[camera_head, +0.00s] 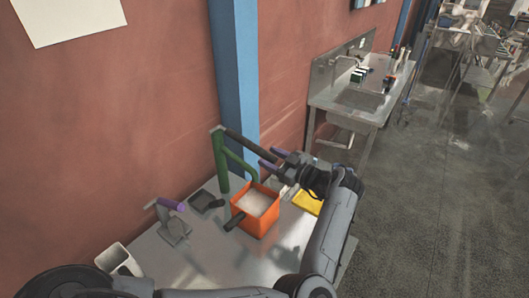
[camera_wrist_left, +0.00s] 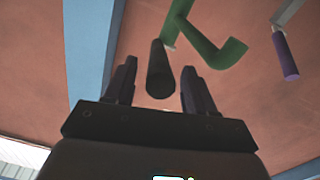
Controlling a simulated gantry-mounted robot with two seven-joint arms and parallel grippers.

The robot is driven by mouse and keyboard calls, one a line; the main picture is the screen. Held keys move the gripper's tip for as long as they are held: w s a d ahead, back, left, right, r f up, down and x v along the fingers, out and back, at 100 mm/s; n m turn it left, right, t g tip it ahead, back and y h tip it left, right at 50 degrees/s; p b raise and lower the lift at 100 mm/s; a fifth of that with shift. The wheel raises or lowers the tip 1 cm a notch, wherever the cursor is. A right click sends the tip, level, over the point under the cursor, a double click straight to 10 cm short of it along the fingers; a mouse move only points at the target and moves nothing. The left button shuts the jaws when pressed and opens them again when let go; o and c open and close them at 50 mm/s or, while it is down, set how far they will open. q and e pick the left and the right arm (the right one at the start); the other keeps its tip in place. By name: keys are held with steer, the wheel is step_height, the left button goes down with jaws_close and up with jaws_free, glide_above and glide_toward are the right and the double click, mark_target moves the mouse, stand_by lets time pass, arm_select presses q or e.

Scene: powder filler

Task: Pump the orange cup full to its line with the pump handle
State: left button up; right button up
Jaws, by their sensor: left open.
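The orange cup (camera_head: 254,222) stands on the table under the pump's spout, its dark handle toward the near left. White powder (camera_head: 256,202) shows inside; its fill line cannot be made out. The green pump (camera_head: 221,163) stands behind the cup, with its dark pump handle (camera_head: 246,143) reaching right. My left gripper (camera_head: 269,157) is open at the handle's free end. In the left wrist view the handle (camera_wrist_left: 160,70) lies between the two open fingers (camera_wrist_left: 158,82), with gaps on both sides. The green spout also shows there (camera_wrist_left: 222,50). My right gripper is not in view.
A grey device with a purple handle (camera_head: 171,205) stands left of the cup, with a dark scoop-like item (camera_head: 205,200) between. A yellow item (camera_head: 306,203) lies to the right. A white square container (camera_head: 115,257) is at the near left. A wall stands behind the pump.

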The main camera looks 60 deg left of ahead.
mark_target(265, 154)
arm_select(q)
steer(key=shift+x, duration=1.55)
steer(key=shift+c, duration=0.3)
jaws_close()
